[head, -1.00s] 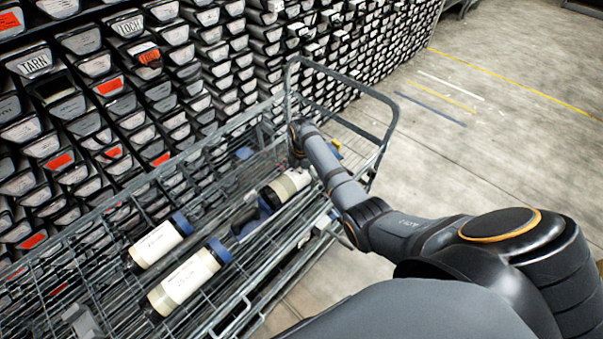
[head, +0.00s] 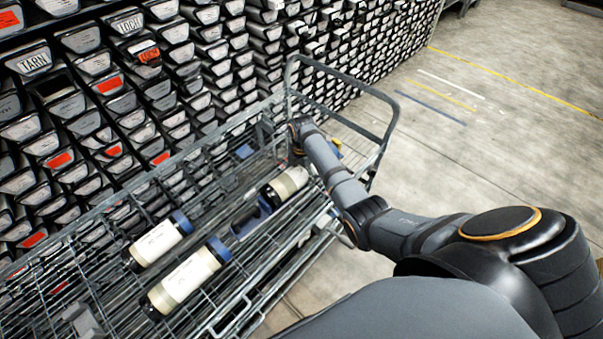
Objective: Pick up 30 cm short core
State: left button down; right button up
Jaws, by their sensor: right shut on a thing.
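A short core liner (head: 288,184) with a cream label and dark ends is in the right part of the wire cart. My right arm reaches over the cart from the right. My right gripper (head: 297,160) points down at the upper end of this core and is shut on it; the wrist largely hides the fingers. Two longer labelled cores with blue caps lie in the cart to the left, one (head: 160,243) behind the other (head: 185,280). My left gripper is out of view.
The wire cart (head: 347,88) has raised grey rails around its load. A blue item with a dark part (head: 250,219) lies between the cores. A dense rack of core trays (head: 150,95) stands behind. The floor (head: 500,120) at right is clear.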

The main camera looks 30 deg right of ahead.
jog(key=shift+w+r, duration=0.1)
jog(key=shift+w+r, duration=0.2)
jog(key=shift+r, duration=0.3)
jog(key=shift+s+r, duration=0.2)
jog(key=shift+r, duration=0.9)
jog(key=s+a+r+p, duration=0.2)
jog(key=s+r+p, duration=0.1)
jog(key=s+r, duration=0.6)
jog(key=s, duration=0.4)
jog(key=shift+s+a+r, duration=0.2)
jog(key=shift+s+r, duration=0.1)
jog(key=shift+s, duration=0.05)
